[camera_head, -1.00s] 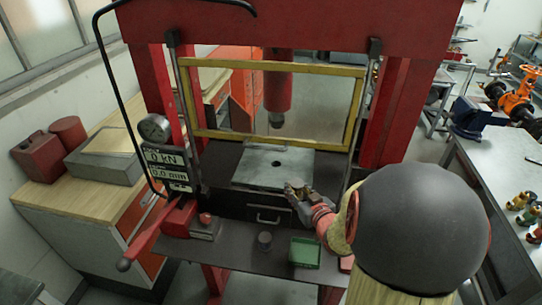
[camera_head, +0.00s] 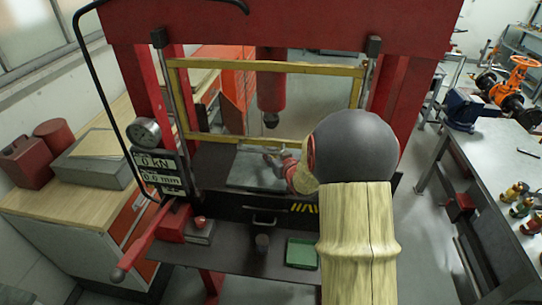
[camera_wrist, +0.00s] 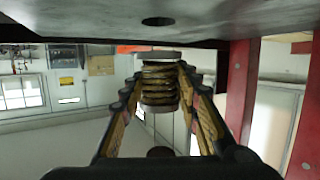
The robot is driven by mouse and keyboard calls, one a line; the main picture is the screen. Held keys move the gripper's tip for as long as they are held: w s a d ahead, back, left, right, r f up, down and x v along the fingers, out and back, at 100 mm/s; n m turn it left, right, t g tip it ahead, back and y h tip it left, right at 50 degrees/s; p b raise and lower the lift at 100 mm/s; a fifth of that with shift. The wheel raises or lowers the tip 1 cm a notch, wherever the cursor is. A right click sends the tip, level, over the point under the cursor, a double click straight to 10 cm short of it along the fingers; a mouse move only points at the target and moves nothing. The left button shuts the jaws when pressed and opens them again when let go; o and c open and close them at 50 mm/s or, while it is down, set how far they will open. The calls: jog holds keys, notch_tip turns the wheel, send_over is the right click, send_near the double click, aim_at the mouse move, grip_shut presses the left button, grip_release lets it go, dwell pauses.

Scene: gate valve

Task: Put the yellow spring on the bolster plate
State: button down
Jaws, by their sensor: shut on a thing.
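My gripper (camera_wrist: 160,95) is shut on the yellow spring (camera_wrist: 158,88), a short brownish-yellow coil with grey end pieces, gripped by its sides between the two fingers. In the head view my gripper (camera_head: 277,157) is over the grey bolster plate (camera_head: 243,174) of the red press, at its far right part, and my arm hides the plate's right side. The spring is too small to make out there. In the wrist view a flat surface with a round hole (camera_wrist: 158,21) spans the top, and a visible gap separates the spring from it.
The press ram (camera_head: 270,90) hangs above the plate. A yellow guard frame (camera_head: 262,66) crosses the press opening behind my gripper, with red posts at both sides.

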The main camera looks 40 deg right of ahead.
jog(key=shift+w+d, duration=0.35)
jog(key=shift+w, duration=0.4)
jog(key=shift+f, duration=1.75)
jog(key=shift+r, duration=0.1)
jog(key=c, duration=1.8)
grip_release()
jog(key=shift+f, duration=0.3)
jog(key=o, duration=0.4)
jog(key=shift+r, duration=0.1)
jog(key=shift+o, duration=0.5)
jog(key=shift+r, duration=0.1)
